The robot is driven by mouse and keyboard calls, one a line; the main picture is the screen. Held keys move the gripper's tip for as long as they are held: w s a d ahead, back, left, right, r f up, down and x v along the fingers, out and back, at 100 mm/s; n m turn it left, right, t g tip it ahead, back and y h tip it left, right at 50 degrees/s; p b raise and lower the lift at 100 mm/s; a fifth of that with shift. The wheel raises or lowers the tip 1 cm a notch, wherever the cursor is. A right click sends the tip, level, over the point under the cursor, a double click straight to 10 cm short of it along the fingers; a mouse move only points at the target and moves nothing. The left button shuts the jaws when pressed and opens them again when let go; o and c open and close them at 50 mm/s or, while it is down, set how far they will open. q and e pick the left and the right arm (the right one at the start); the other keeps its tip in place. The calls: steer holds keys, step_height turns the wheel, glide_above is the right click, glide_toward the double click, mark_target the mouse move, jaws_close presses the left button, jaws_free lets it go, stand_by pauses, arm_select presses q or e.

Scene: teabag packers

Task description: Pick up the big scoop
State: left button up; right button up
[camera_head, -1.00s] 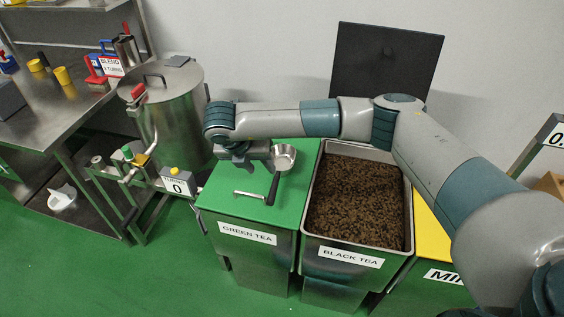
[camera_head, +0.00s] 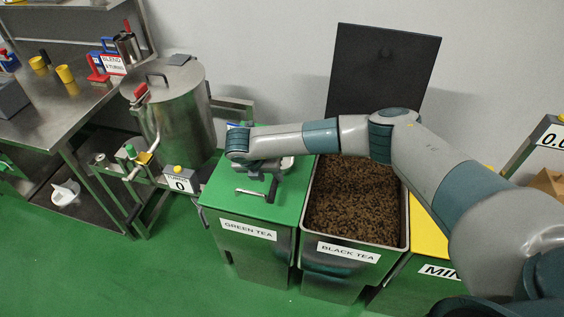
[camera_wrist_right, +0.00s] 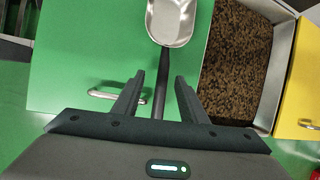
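The big scoop lies on the green lid of the GREEN TEA bin; its metal pan shows in the right wrist view (camera_wrist_right: 172,20), with a dark handle running toward me. In the head view my arm covers most of the scoop, and the dark handle end (camera_head: 272,189) shows below the gripper. My right gripper (camera_head: 264,172) is over the lid. In the right wrist view the gripper (camera_wrist_right: 160,80) is open, with the handle between its two fingers and a gap on each side. My left gripper is not in view.
The lid (camera_head: 232,203) has a metal handle bar (camera_head: 252,193) close to the scoop. The open BLACK TEA bin (camera_head: 404,215) of brown tea stands right of it, with its dark lid (camera_head: 385,75) raised behind. A steel drum (camera_head: 180,115) stands left, beside a metal table (camera_head: 60,120).

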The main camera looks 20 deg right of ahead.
mark_target(275, 181)
steer(key=shift+d+f+p, duration=0.2)
steer(key=shift+f+p, duration=0.1)
steer(key=shift+p, duration=0.2)
steer(key=p+x, duration=0.2)
steer(key=x, duration=0.1)
steer(key=shift+s+d+f, duration=0.15)
steer(key=shift+d+f, duration=0.05)
steer(key=shift+f, duration=0.1)
steer(key=shift+d+f, duration=0.1)
steer(key=shift+f, duration=0.3)
steer(key=shift+f, duration=0.15)
jaws_close()
